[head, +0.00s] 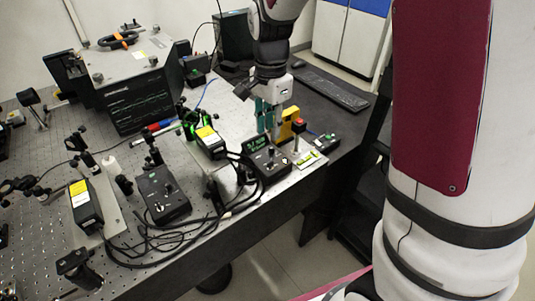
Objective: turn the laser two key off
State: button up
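Two black control boxes with knobs and switches stand on the bench. The right box (266,157) has a lit green display, and the left box (162,195) shows no lit display. Which one belongs to laser two cannot be read, and the keys are too small to make out. One laser head (207,142) with a yellow label stands left of the right box, with a green glow by it. Another laser head (85,205) is at the left. My gripper (268,128) points down with teal fingers just behind the right box. Its finger gap is unclear.
Black cables (150,245) loop along the bench's front. A large black instrument (135,90) is at the back left. A keyboard (333,88) lies behind.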

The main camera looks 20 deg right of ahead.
aim_at(270, 162)
notch_tip(270, 162, down, 12)
jog(key=shift+r+p, duration=0.25)
jog(key=shift+p, duration=0.05)
grip_shut()
